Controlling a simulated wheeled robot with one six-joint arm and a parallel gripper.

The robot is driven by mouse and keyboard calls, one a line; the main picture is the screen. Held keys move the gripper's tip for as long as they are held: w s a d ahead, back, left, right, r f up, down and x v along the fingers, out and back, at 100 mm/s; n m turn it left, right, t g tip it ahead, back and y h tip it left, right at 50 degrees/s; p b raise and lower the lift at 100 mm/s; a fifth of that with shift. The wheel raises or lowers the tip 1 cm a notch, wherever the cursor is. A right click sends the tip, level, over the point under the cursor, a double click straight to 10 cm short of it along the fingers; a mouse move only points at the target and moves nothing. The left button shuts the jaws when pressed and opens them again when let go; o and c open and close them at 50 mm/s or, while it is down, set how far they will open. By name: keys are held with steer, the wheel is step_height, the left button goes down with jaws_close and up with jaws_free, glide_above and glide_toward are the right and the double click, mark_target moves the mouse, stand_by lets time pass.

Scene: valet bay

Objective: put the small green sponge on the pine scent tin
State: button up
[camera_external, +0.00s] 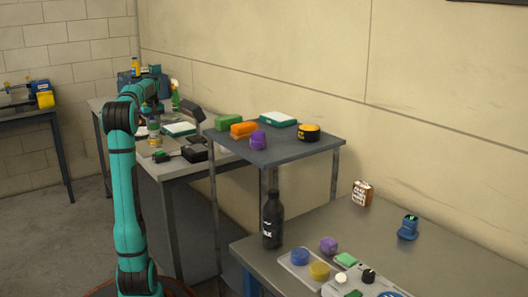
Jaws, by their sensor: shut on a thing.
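My gripper (154,119) is over the far bench at the left, small in the picture and partly blended with the things behind it. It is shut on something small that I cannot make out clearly. A small green block (346,260), which looks like a sponge, lies on the near table at the back edge of a pale tray. I cannot tell which thing is the pine scent tin; no label is readable.
The shelf (270,154) also bears an orange block (243,130), a purple piece (258,140) and a yellow-black round tin (308,132). A dark bottle (272,222) stands on the near table (440,260). A brown-white can (362,193) stands behind, with clear room around it.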

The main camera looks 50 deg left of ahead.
steer(key=shift+f, duration=0.15)
steer(key=o, duration=0.9)
steer(key=shift+o, duration=0.2)
step_height(320, 180, up, 12)
steer(key=d, duration=0.2)
steer(key=w+d+r+m+t+y, duration=0.1)
steer(key=w+d+m+t, duration=0.2)
steer(key=d, duration=0.8)
steer(key=w+d+r+m+t+y, duration=0.1)
steer(key=w+d+m+t, duration=0.15)
steer(key=d, duration=0.85)
steer(key=w+d+r+m+t+y, duration=0.15)
steer(key=w+d+m, duration=0.25)
steer(key=d, duration=0.7)
steer(key=s+d+f+m+t+h, duration=0.1)
steer(key=s+d+m+t, duration=0.1)
steer(key=d, duration=0.6)
steer(key=s+d+f+m+t+h, duration=0.2)
steer(key=s+d+t, duration=0.3)
steer(key=d, duration=0.4)
steer(key=s+d+f+m+t+h, duration=0.2)
steer(key=s+d, duration=0.4)
steer(key=d, duration=0.3)
steer(key=shift+m+t, duration=0.7)
steer(key=shift+m, duration=0.55)
